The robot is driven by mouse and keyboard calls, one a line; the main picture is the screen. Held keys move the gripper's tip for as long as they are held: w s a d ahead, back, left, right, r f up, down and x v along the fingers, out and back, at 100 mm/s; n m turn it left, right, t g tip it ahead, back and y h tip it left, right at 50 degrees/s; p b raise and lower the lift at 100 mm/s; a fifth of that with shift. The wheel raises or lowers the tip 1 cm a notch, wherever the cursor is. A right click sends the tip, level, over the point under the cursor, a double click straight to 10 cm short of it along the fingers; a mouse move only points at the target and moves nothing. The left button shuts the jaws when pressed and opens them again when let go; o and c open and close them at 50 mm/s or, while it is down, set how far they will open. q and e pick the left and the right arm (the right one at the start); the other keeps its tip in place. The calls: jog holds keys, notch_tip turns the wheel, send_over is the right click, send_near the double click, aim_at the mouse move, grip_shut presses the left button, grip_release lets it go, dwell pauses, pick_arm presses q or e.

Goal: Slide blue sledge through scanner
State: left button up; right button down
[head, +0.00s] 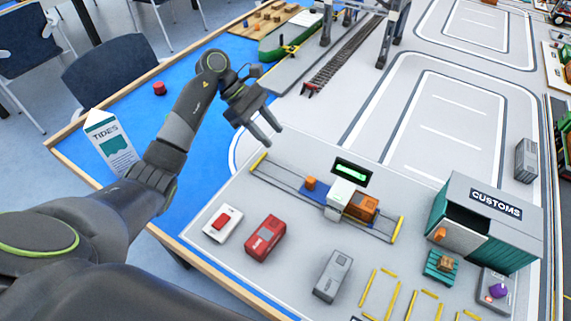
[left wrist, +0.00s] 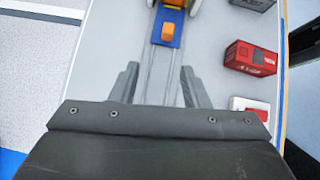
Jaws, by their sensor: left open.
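The blue sledge (head: 316,194) sits on a two-bar rail and carries an upright orange knob (head: 310,183). An orange container (head: 361,207) shows at the scanner's right side. The white scanner (head: 340,193) stands over the rail between knob and container, hiding the sledge's middle. A green-lit display (head: 352,172) is behind it. In the left wrist view the sledge (left wrist: 166,14) and knob (left wrist: 168,32) are ahead, beyond the fingertips. My left gripper (head: 273,136) is open and empty, above the rail's left end and apart from the knob. My right gripper is not in view.
Yellow stops (head: 258,162) mark the rail's ends. A white box with a red button (head: 222,223), a red container (head: 265,238) and a grey container (head: 332,276) stand in front. The customs shed (head: 485,222) is at right. A carton (head: 110,140) stands left.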

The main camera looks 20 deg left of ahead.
pick_arm(q)
jog(key=r+m, duration=0.1)
jog(key=p, duration=0.4)
send_near(310, 179)
jog(key=shift+g, duration=0.4)
jog(key=x, duration=0.9)
jog(key=shift+w+d+f, duration=0.1)
jog(key=shift+w+d, duration=0.1)
jog(key=shift+w, duration=0.15)
jog(key=shift+d+f, duration=0.3)
jog(key=shift+f, duration=0.15)
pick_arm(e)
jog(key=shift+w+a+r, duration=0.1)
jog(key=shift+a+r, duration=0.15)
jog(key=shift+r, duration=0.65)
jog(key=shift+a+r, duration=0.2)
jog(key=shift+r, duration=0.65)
pick_arm(q)
grip_shut()
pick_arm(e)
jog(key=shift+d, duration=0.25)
